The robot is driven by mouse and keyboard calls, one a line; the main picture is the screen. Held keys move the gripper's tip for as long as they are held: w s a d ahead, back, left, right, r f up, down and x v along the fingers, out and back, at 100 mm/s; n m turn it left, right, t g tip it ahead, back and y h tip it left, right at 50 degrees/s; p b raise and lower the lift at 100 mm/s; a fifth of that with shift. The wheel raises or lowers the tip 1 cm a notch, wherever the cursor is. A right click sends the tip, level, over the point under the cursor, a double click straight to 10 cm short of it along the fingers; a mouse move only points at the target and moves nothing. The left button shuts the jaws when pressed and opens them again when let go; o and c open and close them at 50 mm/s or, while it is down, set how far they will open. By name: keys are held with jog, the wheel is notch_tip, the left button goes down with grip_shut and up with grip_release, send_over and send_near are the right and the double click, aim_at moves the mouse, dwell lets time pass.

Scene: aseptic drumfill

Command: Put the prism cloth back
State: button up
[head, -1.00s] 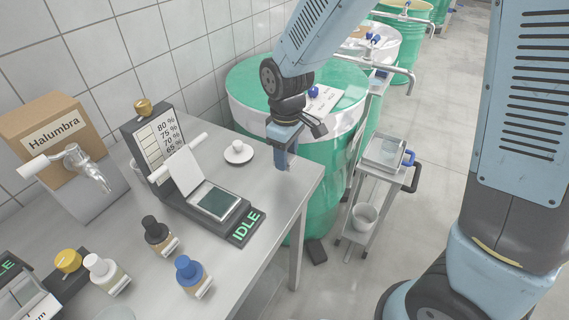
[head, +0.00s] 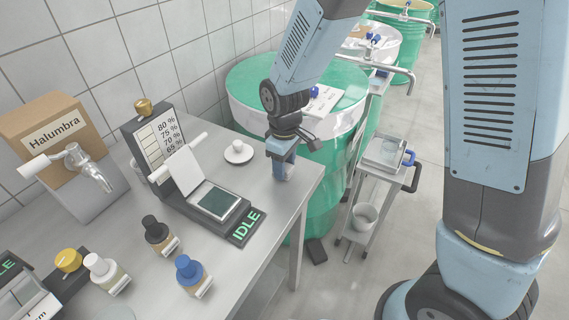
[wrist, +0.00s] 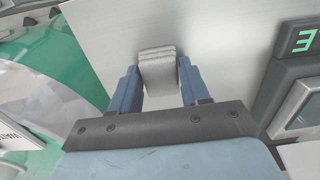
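The prism cloth (wrist: 158,70) is a small grey-white folded pad. In the wrist view it sits between the two blue fingers of my gripper (wrist: 159,82), which press close on both its sides. In the head view my gripper (head: 283,165) points down at the right end of the steel table, and a pale bit of the cloth (head: 289,172) shows at its fingers. Whether the cloth touches the tabletop is unclear. The refractometer (head: 208,204), with its white flap raised, its dark prism plate bare and "IDLE" lit, stands to the left of my gripper.
Dropper bottles (head: 190,275) stand at the front. A green drum (head: 330,150) is behind the table edge, and a small trolley (head: 385,170) is to the right.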

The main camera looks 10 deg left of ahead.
jog(key=o, duration=0.4)
jog(key=shift+r, duration=0.1)
notch_tip(320, 180, up, 11)
jog(key=d+r+m+t, duration=0.1)
jog(key=d+r+m, duration=0.2)
jog(key=d+r, duration=0.5)
jog(key=s+d+r+m+t, duration=0.1)
jog(key=s+d+r+m, duration=0.2)
jog(key=d, duration=0.4)
jog(key=s+d+r+m+t, duration=0.2)
jog(key=s+d+m, duration=0.2)
jog(key=d, duration=0.4)
jog(key=s+d+r+m+t, duration=0.1)
jog(key=s+d+r+m, duration=0.2)
jog(key=d, duration=0.4)
jog(key=shift+s+d+r+t, duration=0.3)
jog(key=shift+s+d, duration=0.05)
jog(key=shift+s, duration=0.05)
